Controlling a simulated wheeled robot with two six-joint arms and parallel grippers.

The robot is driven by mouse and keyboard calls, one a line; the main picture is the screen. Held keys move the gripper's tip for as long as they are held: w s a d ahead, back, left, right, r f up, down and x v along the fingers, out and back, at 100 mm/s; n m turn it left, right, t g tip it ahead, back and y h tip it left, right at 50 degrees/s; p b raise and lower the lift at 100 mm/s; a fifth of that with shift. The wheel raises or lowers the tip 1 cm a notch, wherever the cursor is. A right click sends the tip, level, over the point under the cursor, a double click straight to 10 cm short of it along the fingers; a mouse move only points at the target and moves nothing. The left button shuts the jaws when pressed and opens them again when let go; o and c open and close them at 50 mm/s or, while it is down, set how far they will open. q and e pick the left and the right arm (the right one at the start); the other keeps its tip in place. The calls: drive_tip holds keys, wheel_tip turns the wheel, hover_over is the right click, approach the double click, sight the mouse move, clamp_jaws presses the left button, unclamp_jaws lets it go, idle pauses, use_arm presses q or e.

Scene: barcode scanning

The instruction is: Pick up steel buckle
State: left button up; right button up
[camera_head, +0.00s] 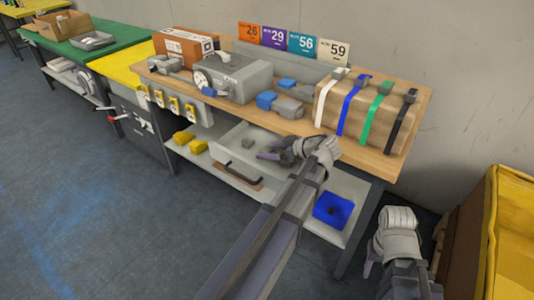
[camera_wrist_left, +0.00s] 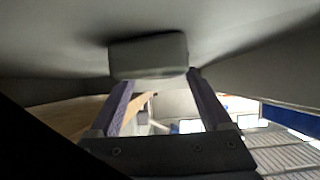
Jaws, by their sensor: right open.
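In the left wrist view the block (camera_wrist_left: 148,55) sits at the tips of my left gripper (camera_wrist_left: 160,80). The two fingers are spread, with the block at and beyond their tips; contact cannot be told. My right gripper (camera_head: 368,262) is low at the bottom right, away from the bench and empty.
The wooden benchtop (camera_head: 305,126) above the drawer holds a strapped carton (camera_head: 365,115), grey and blue buckles (camera_head: 280,104) and a grey machine (camera_head: 233,78). A blue box (camera_head: 333,209) and yellow blocks (camera_head: 190,142) lie on the lower shelf. A yellow bin (camera_head: 508,235) stands at the right.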

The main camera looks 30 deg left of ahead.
sight(270, 151)
use_arm(q)
clamp_jaws()
idle(0.4)
drive_tip(key=shift+r, duration=0.15)
wheel_tip(270, 151, up, 10)
drive_tip(key=p, duration=1)
